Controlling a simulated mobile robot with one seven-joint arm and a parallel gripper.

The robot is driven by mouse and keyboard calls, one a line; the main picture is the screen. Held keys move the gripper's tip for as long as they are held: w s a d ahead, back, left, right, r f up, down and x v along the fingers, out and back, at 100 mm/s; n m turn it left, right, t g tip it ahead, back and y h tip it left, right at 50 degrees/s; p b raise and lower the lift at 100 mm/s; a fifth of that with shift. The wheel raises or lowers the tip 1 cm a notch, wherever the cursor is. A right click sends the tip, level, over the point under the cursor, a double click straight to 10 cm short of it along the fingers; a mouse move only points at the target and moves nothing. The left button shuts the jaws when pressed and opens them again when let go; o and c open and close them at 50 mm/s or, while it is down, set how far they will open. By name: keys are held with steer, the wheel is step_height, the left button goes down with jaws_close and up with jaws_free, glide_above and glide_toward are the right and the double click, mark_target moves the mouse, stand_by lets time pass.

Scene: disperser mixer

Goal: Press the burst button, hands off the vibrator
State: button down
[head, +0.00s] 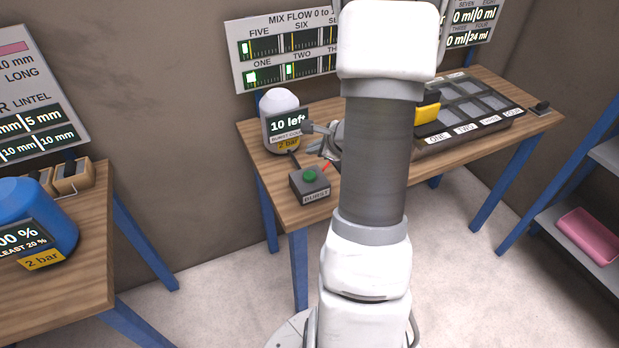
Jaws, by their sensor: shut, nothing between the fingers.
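The burst button is a green button (310,174) on a small grey box labelled BURST (313,196), near the front left corner of the right-hand table. My gripper (318,148) is just behind and above the box, partly hidden by my own arm. It is shut and holds nothing. It looks apart from the button, though the exact gap is hard to tell. A white-topped canister (280,105) with a "10 left" display and a "2 bar" label stands behind the box. No part labelled vibrator can be made out.
A tray with compartments (470,105) and a yellow block (427,108) sit on the table's right. A small dark device (540,108) is at its right end. A blue tank (35,215) stands on the left table. A pink bin (588,237) lies on the right shelf.

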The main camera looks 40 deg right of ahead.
steer(key=b, duration=0.3)
glide_above(313, 176)
step_height(313, 176, down, 4)
steer(key=shift+f, duration=0.15)
steer(key=shift+f+b, duration=0.65)
steer(key=shift+b, duration=0.05)
steer(key=shift+f, duration=0.2)
stand_by(1.1)
steer(key=shift+f+b, duration=0.25)
steer(key=shift+b, duration=0.5)
steer(key=shift+f+b, duration=0.55)
steer(key=shift+b, duration=0.15)
stand_by(0.3)
steer(key=shift+r, duration=0.15)
stand_by(0.3)
steer(key=shift+r+p, duration=0.65)
steer(key=shift+r, duration=0.2)
steer(key=shift+r+p, duration=1.75)
steer(key=shift+r, duration=0.8)
